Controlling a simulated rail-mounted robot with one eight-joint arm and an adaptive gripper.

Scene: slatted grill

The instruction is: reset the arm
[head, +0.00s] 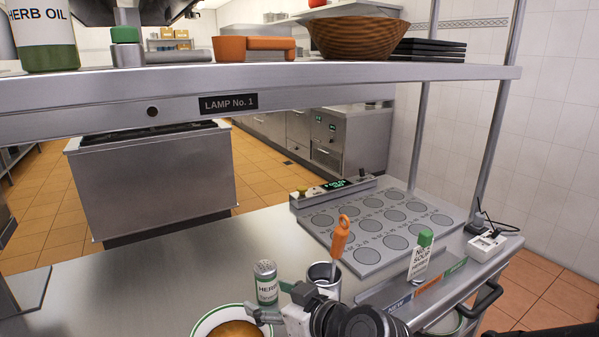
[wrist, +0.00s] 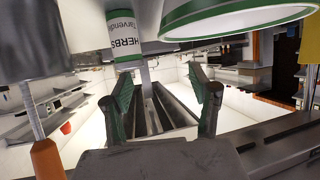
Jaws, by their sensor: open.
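My gripper (head: 268,302) is low in the head view, over the front of the steel counter (head: 130,262). Its jaws are apart, with nothing visible between them. In the wrist view my gripper (wrist: 166,75) shows both green-lined fingers spread. That view looks upside down. A herb shaker (head: 266,284) stands close to the fingers; it also shows at the top of the wrist view (wrist: 122,35). I cannot tell whether they touch. A white bowl with a green rim (head: 200,325) is at the left of the gripper, partly cut off.
A metal cup (head: 324,287) with an orange-handled utensil (head: 340,238) stands just behind my gripper. A shelf (head: 330,73) spans above. The counter's left side is mostly clear.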

